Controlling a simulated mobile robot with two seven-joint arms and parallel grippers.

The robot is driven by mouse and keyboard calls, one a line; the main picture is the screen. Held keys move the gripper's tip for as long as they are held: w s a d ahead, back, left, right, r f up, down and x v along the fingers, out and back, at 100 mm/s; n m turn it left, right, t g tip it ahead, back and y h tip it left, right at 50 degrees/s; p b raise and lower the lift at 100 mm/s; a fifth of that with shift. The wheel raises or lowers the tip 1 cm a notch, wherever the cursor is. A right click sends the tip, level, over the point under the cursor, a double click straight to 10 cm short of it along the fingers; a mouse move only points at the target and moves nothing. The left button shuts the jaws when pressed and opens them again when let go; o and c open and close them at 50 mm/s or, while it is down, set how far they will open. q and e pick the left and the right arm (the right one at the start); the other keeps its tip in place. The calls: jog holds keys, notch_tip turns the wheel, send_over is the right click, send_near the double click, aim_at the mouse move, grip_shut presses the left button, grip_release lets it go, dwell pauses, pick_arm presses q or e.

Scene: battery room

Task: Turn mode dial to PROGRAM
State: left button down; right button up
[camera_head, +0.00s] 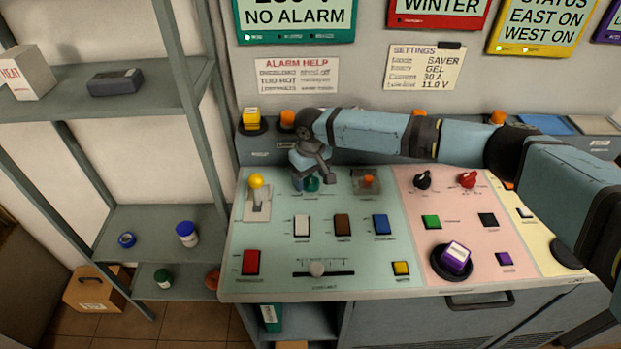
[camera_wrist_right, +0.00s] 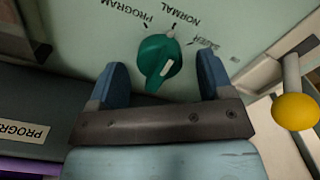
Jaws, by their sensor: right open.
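The mode dial is a teal-green knob (camera_head: 312,184) at the upper left of the pale green panel; it fills the middle of the right wrist view (camera_wrist_right: 157,55). A gap shows at each finger. My left gripper is out of view.
A yellow-knobbed lever (camera_head: 257,182) stands left of the dial, and an orange-tipped switch (camera_head: 368,181) to its right. White (camera_head: 301,226), brown (camera_head: 342,225) and blue (camera_head: 380,224) switches lie nearer the front. My right arm spans the panel's back.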

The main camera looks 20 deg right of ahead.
jog(key=shift+f, duration=0.55)
jog(key=c, duration=0.9)
jog(key=shift+c, duration=0.2)
